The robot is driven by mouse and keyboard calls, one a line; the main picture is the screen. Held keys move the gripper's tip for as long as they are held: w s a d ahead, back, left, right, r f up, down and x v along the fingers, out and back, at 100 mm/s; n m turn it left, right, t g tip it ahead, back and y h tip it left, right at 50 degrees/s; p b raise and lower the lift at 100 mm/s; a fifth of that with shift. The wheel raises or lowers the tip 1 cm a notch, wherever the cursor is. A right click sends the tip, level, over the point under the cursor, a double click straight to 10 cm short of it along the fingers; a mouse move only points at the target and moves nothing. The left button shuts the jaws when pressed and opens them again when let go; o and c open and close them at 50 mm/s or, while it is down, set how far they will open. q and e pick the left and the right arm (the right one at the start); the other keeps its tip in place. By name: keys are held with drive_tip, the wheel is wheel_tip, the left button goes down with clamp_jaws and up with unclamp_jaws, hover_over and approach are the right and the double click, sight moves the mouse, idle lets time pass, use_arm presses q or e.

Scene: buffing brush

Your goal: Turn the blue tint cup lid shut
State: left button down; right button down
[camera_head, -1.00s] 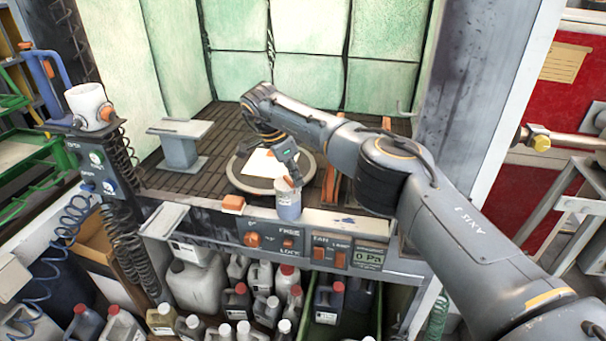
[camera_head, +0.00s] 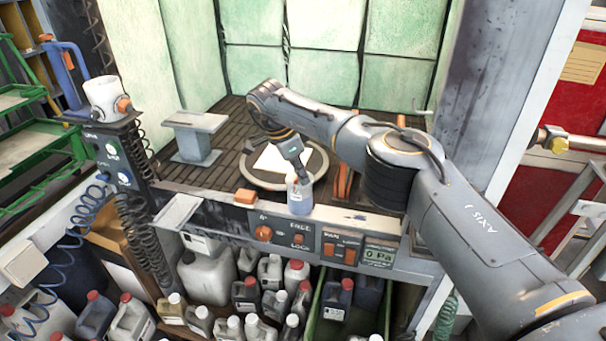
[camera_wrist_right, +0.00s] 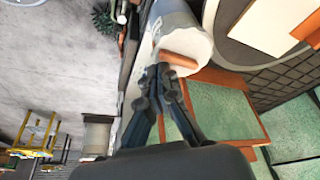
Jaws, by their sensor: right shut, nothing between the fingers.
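The tint cup (camera_head: 301,201) is a small translucent cup with blue contents, standing on the front ledge of the booth. My right gripper (camera_head: 303,180) points down at the top of the cup, its fingers shut and empty. I cannot tell whether they touch the cup, and the lid is not clear there. In the right wrist view, my shut fingers (camera_wrist_right: 160,76) are just beside a pale round container (camera_wrist_right: 187,30), which looks like the cup. An orange piece (camera_wrist_right: 180,62) shows at its whitish end. My left gripper is not in view.
An orange block (camera_head: 246,196) lies on the ledge left of the cup. A round turntable with a white sheet (camera_head: 270,159) is behind it. A grey stand (camera_head: 196,140) is further left. Several bottles (camera_head: 245,293) stand below the control panel (camera_head: 305,238).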

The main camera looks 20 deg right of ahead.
drive_tip(key=shift+w, duration=0.1)
idle(0.5)
drive_tip(key=shift+w+b, duration=0.3)
drive_tip(key=shift+w, duration=0.3)
drive_tip(key=shift+d, duration=0.1)
